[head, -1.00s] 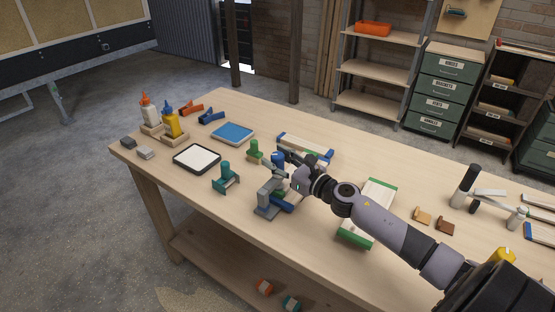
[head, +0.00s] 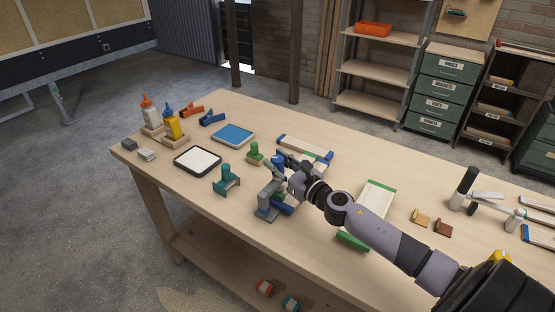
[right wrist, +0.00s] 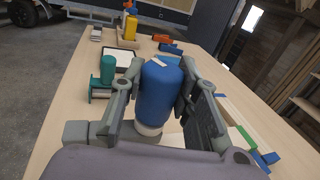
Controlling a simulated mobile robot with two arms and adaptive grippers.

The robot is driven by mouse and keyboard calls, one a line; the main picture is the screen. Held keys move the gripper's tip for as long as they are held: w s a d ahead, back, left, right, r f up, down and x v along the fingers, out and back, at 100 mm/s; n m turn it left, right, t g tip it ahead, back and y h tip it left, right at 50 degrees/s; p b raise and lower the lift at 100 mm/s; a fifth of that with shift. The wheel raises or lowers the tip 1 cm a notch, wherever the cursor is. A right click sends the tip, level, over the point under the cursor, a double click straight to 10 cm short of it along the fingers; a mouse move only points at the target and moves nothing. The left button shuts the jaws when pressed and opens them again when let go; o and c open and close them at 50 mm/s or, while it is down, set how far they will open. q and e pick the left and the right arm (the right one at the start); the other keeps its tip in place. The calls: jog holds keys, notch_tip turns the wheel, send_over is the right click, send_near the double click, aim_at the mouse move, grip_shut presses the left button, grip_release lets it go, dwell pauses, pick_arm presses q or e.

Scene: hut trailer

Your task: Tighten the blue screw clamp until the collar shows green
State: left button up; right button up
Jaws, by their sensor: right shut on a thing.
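The blue screw clamp has a blue handle (right wrist: 160,92) and a grey body (head: 268,208) standing on the bench. My right gripper (head: 279,163) is shut on the blue handle, with one finger on each side of it in the right wrist view. The handle stands upright between the fingers. Below it a pale, whitish collar (right wrist: 149,130) shows in part; I see no green on it. The lower part of the clamp is hidden by my gripper in the wrist view. My left gripper is not in view.
A teal clamp (head: 227,180) and a green clamp (head: 254,153) stand close by on the workbench (head: 200,222). A green-edged board (head: 375,198) lies beneath my right arm.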

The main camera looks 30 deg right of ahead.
jog(key=m+h+p, duration=0.1)
jog(key=h+p, duration=0.1)
jog(key=m+h, duration=0.1)
jog(key=h, duration=0.1)
jog(key=shift+a+r+m+p, duration=0.15)
jog(key=shift+r+m+p, duration=0.15)
jog(key=shift+p, duration=0.1)
jog(key=m+h+p, duration=0.1)
jog(key=h, duration=0.1)
jog(key=shift+f+m+h, duration=0.15)
jog(key=shift+m+h, duration=0.15)
jog(key=shift+m, duration=0.1)
jog(key=m+g+h, duration=0.1)
jog(key=m+h, duration=0.1)
jog(key=h, duration=0.1)
jog(key=shift+f+p, duration=0.1)
jog(key=shift+p, duration=0.2)
jog(key=m+g+h, duration=0.2)
jog(key=h, duration=0.1)
jog(key=shift+m, duration=0.3)
jog(key=shift+m+g+h+b, duration=0.65)
jog(key=shift+m+g+h, duration=0.75)
jog(key=shift+g+h, duration=0.4)
jog(key=o, duration=1.2)
